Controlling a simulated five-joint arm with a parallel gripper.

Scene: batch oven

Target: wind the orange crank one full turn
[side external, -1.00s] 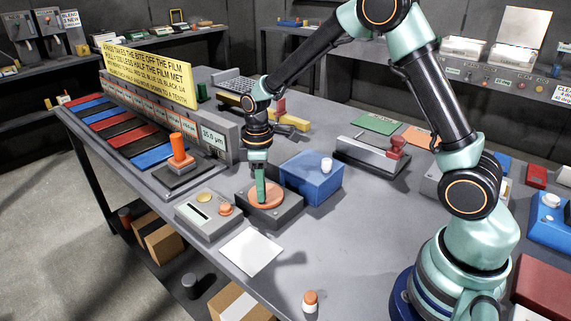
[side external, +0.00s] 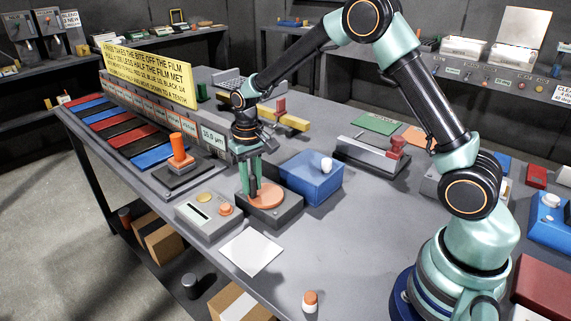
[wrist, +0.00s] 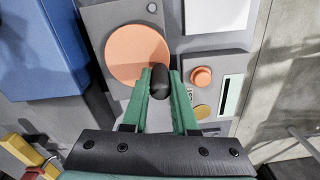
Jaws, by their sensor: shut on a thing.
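The orange crank (side external: 270,197) is a flat orange disc on a dark grey base, and it also shows in the wrist view (wrist: 128,50). Its black knob (wrist: 160,80) stands near the disc's edge, on the left side in the side external view (side external: 252,187). My gripper (wrist: 161,82) is shut on the knob, with one green finger on each side of it. In the side external view my gripper (side external: 250,186) points down at the left part of the disc. The fingers partly hide the knob.
A blue box (side external: 312,178) with a white knob stands close to the right of the crank. A grey panel (side external: 209,213) with an orange button lies to its left. An orange upright handle (side external: 178,147) stands behind left. White paper (side external: 251,251) lies in front.

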